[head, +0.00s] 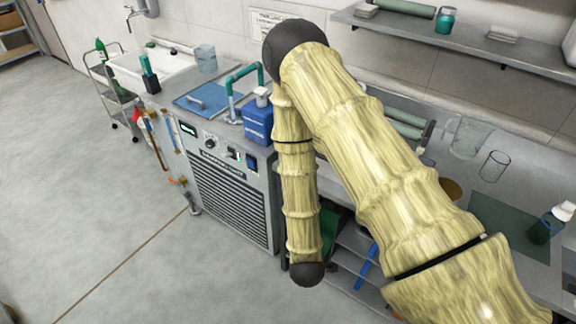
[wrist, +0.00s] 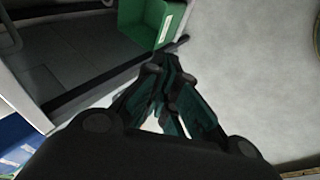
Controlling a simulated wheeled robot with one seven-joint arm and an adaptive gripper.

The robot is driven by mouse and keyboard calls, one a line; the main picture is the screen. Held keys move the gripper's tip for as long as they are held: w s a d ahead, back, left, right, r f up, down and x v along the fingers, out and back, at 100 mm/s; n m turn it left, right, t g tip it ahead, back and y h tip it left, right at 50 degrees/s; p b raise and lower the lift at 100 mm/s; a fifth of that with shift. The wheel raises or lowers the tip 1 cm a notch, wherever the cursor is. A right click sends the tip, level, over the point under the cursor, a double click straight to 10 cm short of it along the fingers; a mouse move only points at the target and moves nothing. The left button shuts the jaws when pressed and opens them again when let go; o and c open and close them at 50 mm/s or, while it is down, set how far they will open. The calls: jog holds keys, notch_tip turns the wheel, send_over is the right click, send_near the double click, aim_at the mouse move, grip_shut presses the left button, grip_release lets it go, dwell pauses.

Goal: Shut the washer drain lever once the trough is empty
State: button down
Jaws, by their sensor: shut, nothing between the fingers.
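The grey washer (head: 228,195) stands left of my arm in the head view, with a louvred front and knobs on its panel. A blue lid or tray (head: 203,98) covers part of its top; I cannot see inside the trough. Fittings with red, blue and brass parts (head: 158,140) run down its left side. I cannot tell which part is the drain lever, or whether it is open. My gripper (wrist: 165,76) is shut and empty in the wrist view, above pale floor and apart from the washer fittings. The head view does not show it.
A green bin (wrist: 150,22) is close ahead of my fingers, near a dark shelf edge. In the head view a sink (head: 150,68) and a wheeled cart (head: 108,85) stand at the left. A bench with glassware (head: 494,166) is at the right. Floor at left is clear.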

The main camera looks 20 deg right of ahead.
jog(key=w+a+r+n+t+h+p, duration=0.1)
jog(key=w+a+r+n+t+h, duration=0.1)
jog(key=w+r+n, duration=0.3)
jog(key=w+a+r+n+t+h+p, duration=0.1)
jog(key=w+a+r+n+t+h, duration=0.2)
jog(key=w+r, duration=0.9)
notch_tip(320, 180, up, 2)
jog(key=n+h, duration=0.1)
jog(key=n, duration=0.1)
jog(key=shift+n+h, duration=0.4)
jog(key=shift+w+d, duration=0.1)
jog(key=p+x, duration=0.3)
jog(key=x, duration=0.7)
jog(key=shift+p, duration=0.4)
jog(key=shift+w+r+t, duration=0.1)
jog(key=shift+w+t, duration=0.05)
jog(key=shift+t, duration=0.15)
